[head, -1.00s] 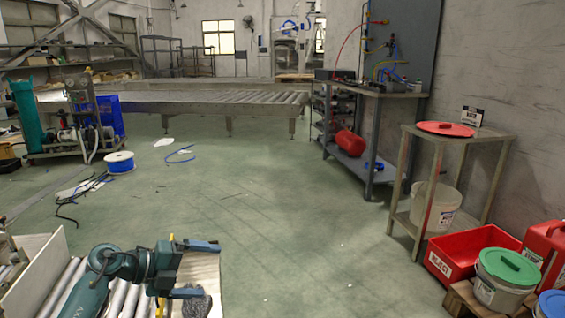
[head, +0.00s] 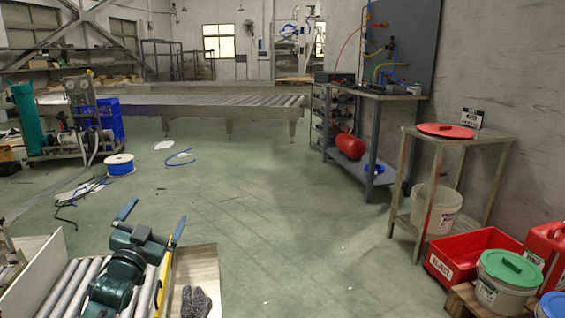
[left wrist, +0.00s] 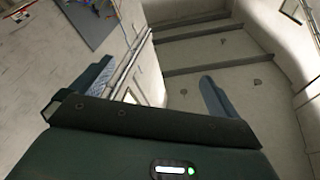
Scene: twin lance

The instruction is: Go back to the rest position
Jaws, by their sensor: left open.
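My left gripper (head: 153,222) is at the lower left of the head view, above the roller bed. Its two blue fingers are spread apart and point up and away, with nothing between them. In the left wrist view the open fingers (left wrist: 148,92) frame only the wall and ceiling. My right gripper is not in view.
A roller conveyor (head: 65,285) with a pale side board lies under my left arm. A dark grey glove (head: 196,304) lies on the board to its right. Red bin (head: 468,256), lidded buckets and a stand (head: 465,137) are at right. The middle floor is clear.

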